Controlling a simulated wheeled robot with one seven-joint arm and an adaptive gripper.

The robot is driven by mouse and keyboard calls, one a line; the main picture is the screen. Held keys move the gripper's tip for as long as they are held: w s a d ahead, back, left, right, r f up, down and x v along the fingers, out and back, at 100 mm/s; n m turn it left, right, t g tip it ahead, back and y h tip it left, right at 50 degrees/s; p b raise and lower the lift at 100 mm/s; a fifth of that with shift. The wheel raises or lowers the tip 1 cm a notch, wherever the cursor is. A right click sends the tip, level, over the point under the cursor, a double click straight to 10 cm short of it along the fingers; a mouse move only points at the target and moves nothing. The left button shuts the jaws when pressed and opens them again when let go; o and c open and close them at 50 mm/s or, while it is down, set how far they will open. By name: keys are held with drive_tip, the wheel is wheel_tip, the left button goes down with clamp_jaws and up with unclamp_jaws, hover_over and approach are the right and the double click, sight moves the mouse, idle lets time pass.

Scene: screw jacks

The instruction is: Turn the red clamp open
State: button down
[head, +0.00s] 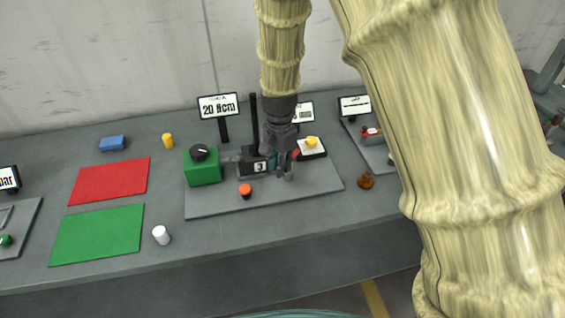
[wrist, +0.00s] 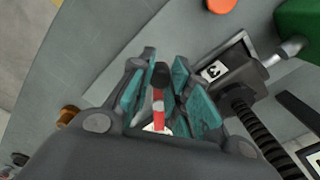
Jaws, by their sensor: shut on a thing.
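The red clamp shows in the wrist view as a slim upright piece (wrist: 158,108) with red and white parts and a dark end. A small red part of it (head: 296,154) shows beside my gripper in the head view. My gripper (head: 283,170) points down over the grey plate, at the right side of the dark block marked 3 (head: 260,166). In the wrist view my gripper (wrist: 160,83) has its teal-padded fingers on both sides of the clamp's handle, shut on it. The fingers and wrist hide much of the clamp.
A green box with a black knob (head: 203,166) stands left of the block, with an orange button (head: 245,190) in front. A sign (head: 218,106) reading 20 Ncm and a black post stand behind. Red (head: 110,181) and green (head: 97,235) mats lie left. A brown knob (head: 365,181) sits right.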

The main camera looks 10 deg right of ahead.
drive_tip(key=shift+a, duration=0.15)
idle(0.3)
drive_tip(key=c, duration=1.3)
unclamp_jaws()
drive_tip(key=shift+r, duration=0.1)
wheel_tip(320, 180, up, 12)
